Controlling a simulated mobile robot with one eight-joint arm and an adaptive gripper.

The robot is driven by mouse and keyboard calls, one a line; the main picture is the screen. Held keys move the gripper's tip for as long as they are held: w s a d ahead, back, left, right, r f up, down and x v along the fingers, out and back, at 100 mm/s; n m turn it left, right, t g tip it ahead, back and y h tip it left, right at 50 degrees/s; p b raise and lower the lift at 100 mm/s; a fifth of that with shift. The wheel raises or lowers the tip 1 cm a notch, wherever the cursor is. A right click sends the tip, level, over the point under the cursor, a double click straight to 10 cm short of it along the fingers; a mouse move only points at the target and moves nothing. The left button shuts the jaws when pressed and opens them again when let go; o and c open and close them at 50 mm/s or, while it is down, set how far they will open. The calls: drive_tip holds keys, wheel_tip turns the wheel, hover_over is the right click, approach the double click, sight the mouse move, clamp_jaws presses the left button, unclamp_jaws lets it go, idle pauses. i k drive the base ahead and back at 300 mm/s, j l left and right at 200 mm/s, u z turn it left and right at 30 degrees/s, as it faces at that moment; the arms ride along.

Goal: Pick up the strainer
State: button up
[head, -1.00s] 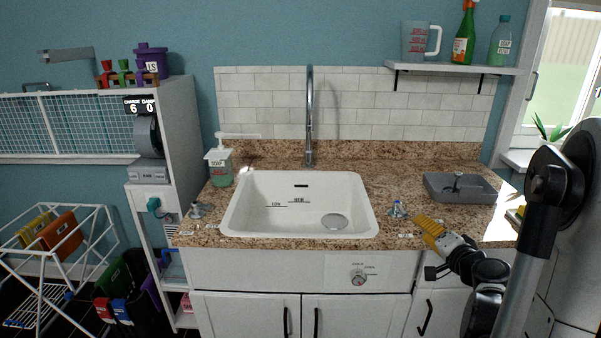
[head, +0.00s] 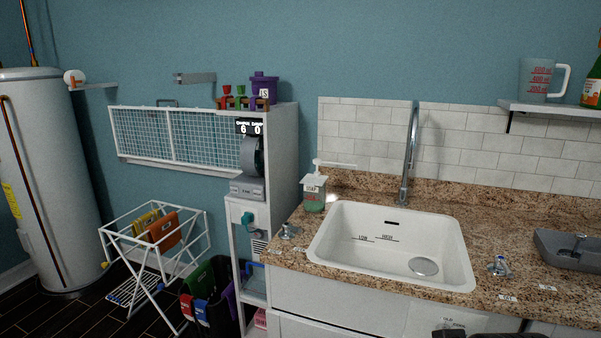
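A round grey disc (head: 423,266) that looks like the sink strainer lies flat on the floor of the white sink (head: 330,245), towards its right front. Its fine detail is too small to make out. My gripper is not in view. Only a dark piece that seems to belong to my arm shows at the bottom edge, right of the middle.
The granite counter (head: 515,235) surrounds the sink, with a tall faucet (head: 409,160) behind it. A soap dispenser (head: 314,192) stands at the back left and a grey basin (head: 575,252) at the right. A white drying rack (head: 150,240) stands on the floor left.

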sight(580, 237)
drive_tip(key=z, duration=1.4)
